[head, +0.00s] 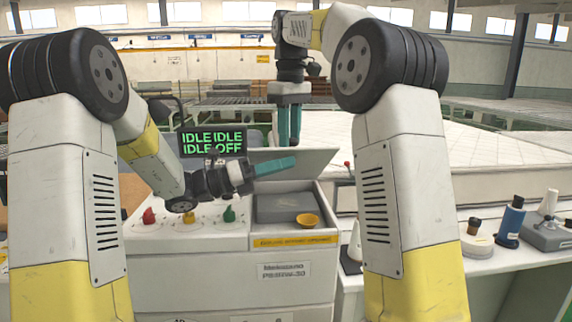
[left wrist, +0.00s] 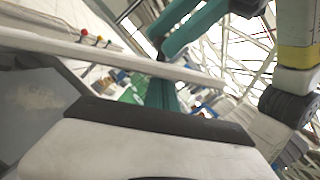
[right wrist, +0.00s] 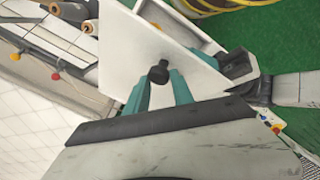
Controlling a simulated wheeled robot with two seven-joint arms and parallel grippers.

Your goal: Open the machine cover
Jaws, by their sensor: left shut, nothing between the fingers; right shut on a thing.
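The machine (head: 235,275) stands in front of me with its light grey cover (head: 318,160) raised and tilted over the right-hand compartment. The open compartment shows a dark grey inside (head: 285,207) and a yellow-orange bowl-shaped part (head: 307,220). My right gripper (head: 289,140) points down behind the cover's upper edge. In the right wrist view its teal fingers (right wrist: 160,90) are closed around a black knob (right wrist: 158,72) on the cover. My left gripper (head: 290,162) is shut and empty, pointing right in front of the cover's inner face. The cover's edge crosses the left wrist view (left wrist: 110,58).
Red, yellow and green knobs (head: 189,217) sit on the machine top at left. A display (head: 212,143) reads IDLE and OFF. A white quilted mattress (head: 450,145) lies behind. A side table at right holds a blue bottle (head: 510,222) and other items.

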